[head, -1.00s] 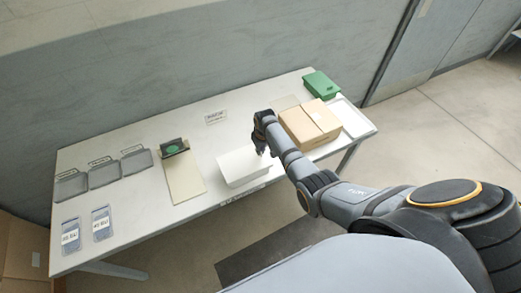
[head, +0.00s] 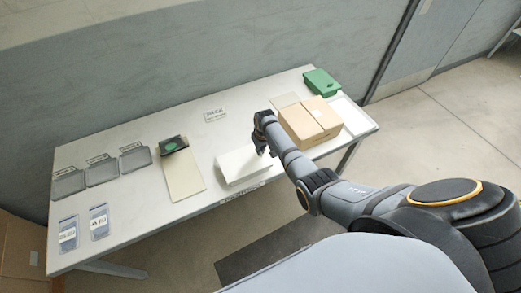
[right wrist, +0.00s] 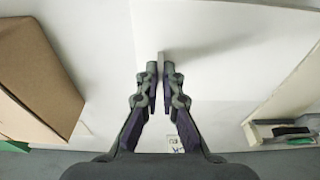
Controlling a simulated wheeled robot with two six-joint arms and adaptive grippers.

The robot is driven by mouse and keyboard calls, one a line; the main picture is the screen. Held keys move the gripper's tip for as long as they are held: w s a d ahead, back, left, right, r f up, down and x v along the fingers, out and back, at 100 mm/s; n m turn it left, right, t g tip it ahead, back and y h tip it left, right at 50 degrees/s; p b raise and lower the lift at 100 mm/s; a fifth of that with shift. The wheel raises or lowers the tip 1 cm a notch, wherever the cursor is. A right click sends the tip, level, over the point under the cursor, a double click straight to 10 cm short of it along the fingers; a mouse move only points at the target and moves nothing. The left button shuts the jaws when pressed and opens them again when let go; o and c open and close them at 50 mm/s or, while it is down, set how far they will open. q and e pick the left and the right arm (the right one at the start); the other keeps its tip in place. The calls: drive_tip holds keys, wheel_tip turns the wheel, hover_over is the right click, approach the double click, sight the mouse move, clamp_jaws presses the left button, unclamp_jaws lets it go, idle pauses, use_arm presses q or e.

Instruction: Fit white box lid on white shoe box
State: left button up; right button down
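The white shoe box and its white lid show as one white shape (head: 243,167) near the table's front edge. I cannot clearly separate lid from box, and my gripper covers its right end. My right gripper (head: 262,150) is at that right end, pointing down. In the right wrist view its fingertips (right wrist: 160,78) are close together on both sides of a thin pale edge, apparently the white lid's rim. A broad white surface (right wrist: 225,75) lies beyond them with a shadow across it. My left gripper is in neither view.
A brown carton (head: 310,122) stands just right of my gripper, on or beside a white tray (head: 352,118). A green box (head: 321,83) is at the back right. A tan board (head: 184,180) with a dark device lies left. Grey trays (head: 102,170) stand further left.

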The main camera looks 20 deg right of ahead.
drive_tip(key=shift+f, duration=0.1)
drive_tip(key=c, duration=1.4)
unclamp_jaws()
drive_tip(key=shift+c, duration=0.2)
wheel_tip(320, 180, up, 12)
drive_tip(key=s, duration=0.1)
drive_tip(key=shift+s, duration=0.4)
drive_tip(key=shift+d, duration=0.1)
